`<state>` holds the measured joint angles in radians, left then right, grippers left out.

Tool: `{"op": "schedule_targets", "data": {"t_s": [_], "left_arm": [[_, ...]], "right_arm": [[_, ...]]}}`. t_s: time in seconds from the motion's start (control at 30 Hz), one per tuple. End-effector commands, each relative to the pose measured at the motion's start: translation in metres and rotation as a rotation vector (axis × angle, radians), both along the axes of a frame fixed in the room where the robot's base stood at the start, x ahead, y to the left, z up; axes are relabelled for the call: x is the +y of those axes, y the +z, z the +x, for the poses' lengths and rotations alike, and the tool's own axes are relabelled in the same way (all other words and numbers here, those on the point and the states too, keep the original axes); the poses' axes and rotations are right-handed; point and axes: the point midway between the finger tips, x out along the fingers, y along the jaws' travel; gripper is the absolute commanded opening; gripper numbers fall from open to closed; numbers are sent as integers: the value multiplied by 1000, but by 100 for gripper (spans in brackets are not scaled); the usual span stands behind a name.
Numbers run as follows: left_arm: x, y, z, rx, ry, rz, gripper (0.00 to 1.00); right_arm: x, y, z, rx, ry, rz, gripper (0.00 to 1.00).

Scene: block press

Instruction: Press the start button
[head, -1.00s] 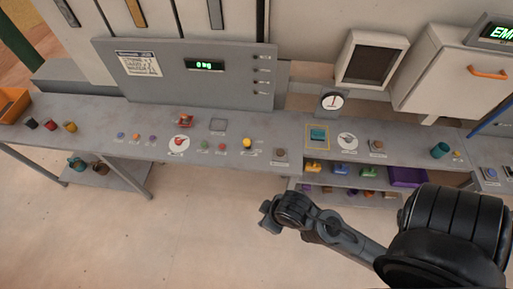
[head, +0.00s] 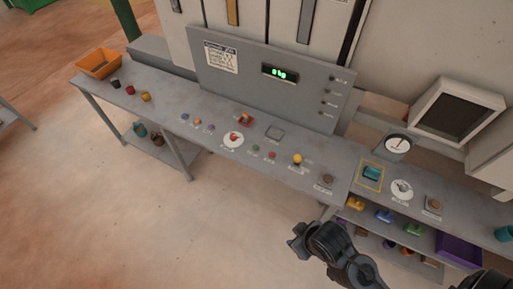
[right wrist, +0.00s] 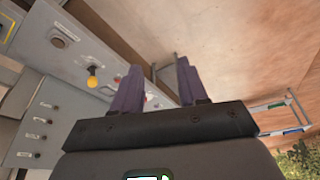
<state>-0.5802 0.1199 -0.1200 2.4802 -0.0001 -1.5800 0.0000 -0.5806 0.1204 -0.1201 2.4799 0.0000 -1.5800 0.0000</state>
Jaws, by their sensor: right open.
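Several small buttons sit on the grey bench: a green one (head: 255,148), a red one (head: 272,155), a red knob on a white disc (head: 233,137), and a brown button on a square base (head: 327,180). Their labels are too small to read, so I cannot tell which is the start button. My right gripper (head: 297,243) is in front of the bench, apart from the buttons. In the right wrist view its two fingers (right wrist: 159,80) are spread and empty. The brown button (right wrist: 58,40) shows there at upper left. My left gripper is not in view.
A yellow knob (head: 297,159) stands up from the bench. A grey panel with a green display (head: 280,73) rises behind. An orange bin (head: 99,63) is at the far left, and a shelf with coloured parts (head: 384,215) is below the right bench. The floor in front is clear.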

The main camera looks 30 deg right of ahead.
Motion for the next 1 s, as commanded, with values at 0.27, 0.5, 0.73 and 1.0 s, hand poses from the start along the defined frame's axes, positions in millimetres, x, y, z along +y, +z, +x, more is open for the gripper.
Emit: {"op": "schedule_targets", "data": {"t_s": [0.27,0.5,0.73,1.0], "left_arm": [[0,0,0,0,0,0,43],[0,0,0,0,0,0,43],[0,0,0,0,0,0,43],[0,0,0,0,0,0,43]], "right_arm": [[0,0,0,0,0,0,43],[0,0,0,0,0,0,21],[0,0,0,0,0,0,0],[0,0,0,-1,0,0,0]]}}
